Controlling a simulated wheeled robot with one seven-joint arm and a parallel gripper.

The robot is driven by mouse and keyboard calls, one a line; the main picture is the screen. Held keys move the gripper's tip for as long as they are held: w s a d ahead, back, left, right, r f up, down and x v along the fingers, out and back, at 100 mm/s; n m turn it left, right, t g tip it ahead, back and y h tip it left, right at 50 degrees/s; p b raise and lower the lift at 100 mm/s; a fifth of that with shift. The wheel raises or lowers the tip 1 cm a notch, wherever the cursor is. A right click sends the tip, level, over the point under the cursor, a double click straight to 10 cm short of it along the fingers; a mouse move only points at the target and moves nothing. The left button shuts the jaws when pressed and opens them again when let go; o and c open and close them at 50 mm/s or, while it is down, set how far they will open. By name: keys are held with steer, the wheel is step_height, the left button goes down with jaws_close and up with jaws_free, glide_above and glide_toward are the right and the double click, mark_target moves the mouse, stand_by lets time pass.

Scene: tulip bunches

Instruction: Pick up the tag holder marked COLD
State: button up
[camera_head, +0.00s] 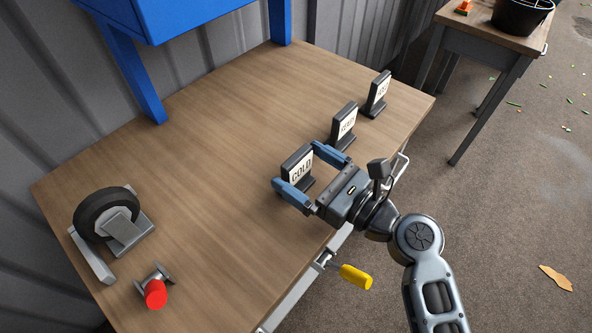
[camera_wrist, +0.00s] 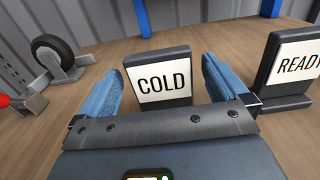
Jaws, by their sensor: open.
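The tag holder marked COLD (camera_head: 299,163) is a dark stand with a white card, upright near the front edge of the wooden table. In the wrist view the COLD holder (camera_wrist: 160,82) stands straight ahead, with its card facing me. My gripper (camera_head: 295,168) is open, with its blue fingers on either side of the holder. In the wrist view the fingers of my gripper (camera_wrist: 162,88) flank the holder, with a visible gap on both sides. The holder's lower part is partly hidden by the gripper body.
A holder marked READY (camera_head: 344,126) stands close behind COLD, and another holder (camera_head: 377,94) stands farther back. A caster wheel (camera_head: 105,215) and a red-knobbed part (camera_head: 155,291) sit at left. A yellow handle (camera_head: 355,277) juts from the front edge. The table (camera_head: 210,130) is clear at middle left.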

steer(key=shift+x, duration=1.05)
steer(key=shift+c, duration=0.4)
steer(key=c, duration=1)
steer(key=shift+o, duration=0.2)
